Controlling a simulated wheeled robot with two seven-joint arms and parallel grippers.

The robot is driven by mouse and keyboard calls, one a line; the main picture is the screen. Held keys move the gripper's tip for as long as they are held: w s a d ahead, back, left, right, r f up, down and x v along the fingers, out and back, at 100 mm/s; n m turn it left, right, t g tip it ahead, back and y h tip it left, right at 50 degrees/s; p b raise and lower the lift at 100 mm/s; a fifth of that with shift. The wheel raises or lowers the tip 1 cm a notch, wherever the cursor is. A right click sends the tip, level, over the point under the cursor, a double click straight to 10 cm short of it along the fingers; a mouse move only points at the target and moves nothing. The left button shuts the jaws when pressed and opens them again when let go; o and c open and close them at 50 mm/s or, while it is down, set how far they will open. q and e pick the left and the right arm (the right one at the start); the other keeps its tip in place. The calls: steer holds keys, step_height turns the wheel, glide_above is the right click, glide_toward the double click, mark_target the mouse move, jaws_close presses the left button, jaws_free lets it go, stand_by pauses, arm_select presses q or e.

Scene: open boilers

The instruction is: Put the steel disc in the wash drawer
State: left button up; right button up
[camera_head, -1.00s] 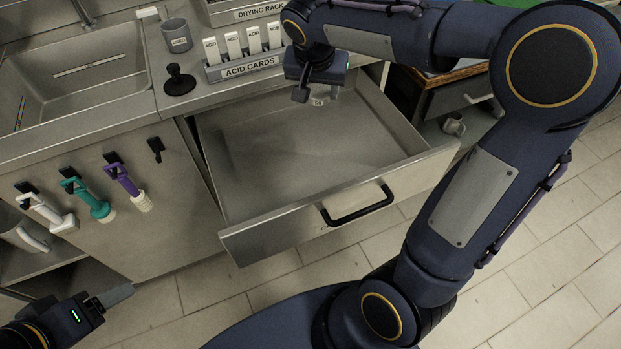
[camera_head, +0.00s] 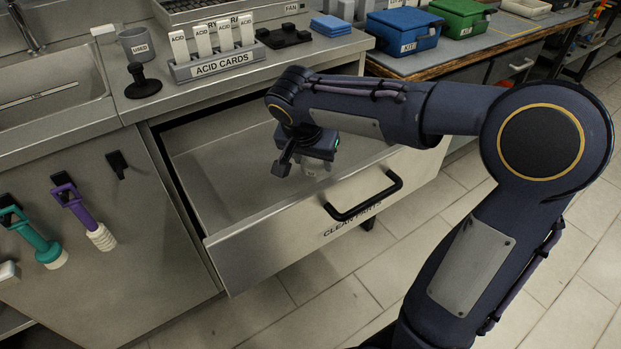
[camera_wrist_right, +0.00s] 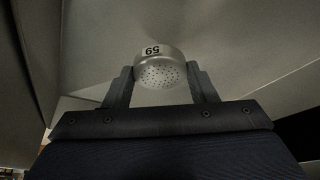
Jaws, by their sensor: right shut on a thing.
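My right gripper (camera_head: 305,160) is shut on a small steel disc (camera_head: 316,168). In the right wrist view the disc (camera_wrist_right: 160,70) sits between the two fingertips (camera_wrist_right: 160,85), with a perforated round face and a small number label on its side. The gripper appears over the front part of an open steel drawer (camera_head: 240,246), close behind its front panel in the picture. The panel's label reads "CLEAN PARTS". I cannot tell the disc's exact height over the drawer floor. The visible drawer floor is bare. My left gripper is out of view.
The drawer's black handle (camera_head: 363,197) sticks out in front. On the counter stand an acid card rack (camera_head: 215,66), a grey "USED" cup (camera_head: 138,44) and a black stamp-like tool (camera_head: 143,82). Brushes (camera_head: 88,218) hang at left. Blue (camera_head: 403,32) and green boxes (camera_head: 460,18) stand at back right.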

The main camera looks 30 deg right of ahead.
mark_target(313, 174)
step_height(313, 174, down, 5)
steer(key=shift+r+b, duration=0.1)
steer(key=shift+b, duration=0.7)
steer(key=o, duration=1)
steer(key=shift+f, duration=0.2)
steer(key=shift+r, duration=0.3)
steer(key=p+v, duration=0.3)
steer(key=v, duration=0.8)
steer(key=shift+s+r+p, duration=0.1)
steer(key=shift+r+p, duration=0.2)
steer(key=shift+r, duration=0.1)
